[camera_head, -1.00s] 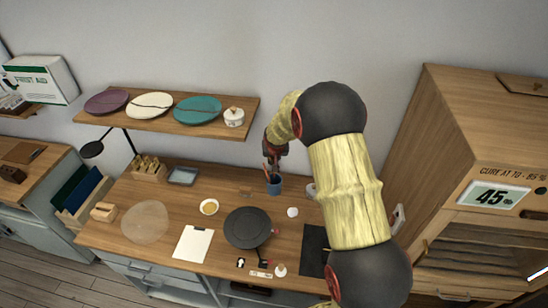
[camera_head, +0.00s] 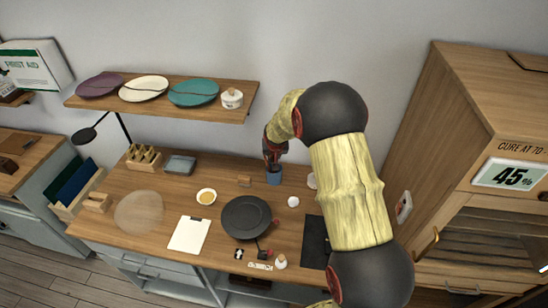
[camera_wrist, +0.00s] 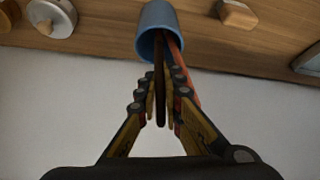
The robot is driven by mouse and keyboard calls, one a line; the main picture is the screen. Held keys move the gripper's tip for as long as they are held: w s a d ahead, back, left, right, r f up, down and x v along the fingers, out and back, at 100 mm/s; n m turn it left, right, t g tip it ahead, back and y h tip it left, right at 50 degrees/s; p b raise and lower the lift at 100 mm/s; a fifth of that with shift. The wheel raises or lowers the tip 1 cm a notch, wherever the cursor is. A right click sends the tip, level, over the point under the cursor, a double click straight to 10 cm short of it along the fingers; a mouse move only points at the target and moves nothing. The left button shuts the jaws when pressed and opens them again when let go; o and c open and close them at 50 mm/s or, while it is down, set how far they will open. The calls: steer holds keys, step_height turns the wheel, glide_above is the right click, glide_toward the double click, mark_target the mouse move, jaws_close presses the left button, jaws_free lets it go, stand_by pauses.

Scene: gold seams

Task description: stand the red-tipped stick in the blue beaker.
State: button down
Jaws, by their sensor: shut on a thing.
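The blue beaker (camera_head: 273,178) stands at the back of the worktop, below my gripper (camera_head: 272,160). In the wrist view the beaker (camera_wrist: 158,18) shows its open mouth towards me. My gripper (camera_wrist: 160,95) is shut on a thin dark stick (camera_wrist: 159,75), whose far end reaches into the beaker's mouth. No red tip shows on this stick; its far end is hidden in the beaker. A reddish stick (camera_wrist: 188,84) also comes out of the beaker, beside my right-hand finger. Whether it touches the finger I cannot tell.
A small wooden block (camera_head: 244,181) and a white round-bodied thing (camera_wrist: 51,16) stand near the beaker. A black round plate-like thing (camera_head: 246,217) lies in front. The wall shelf (camera_head: 215,112) with plates is at upper left. A tall wooden cabinet (camera_head: 455,130) stands at right.

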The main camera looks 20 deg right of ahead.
steer(key=c, duration=1.9)
jaws_free()
steer(key=shift+o, duration=0.3)
steer(key=v, duration=1.2)
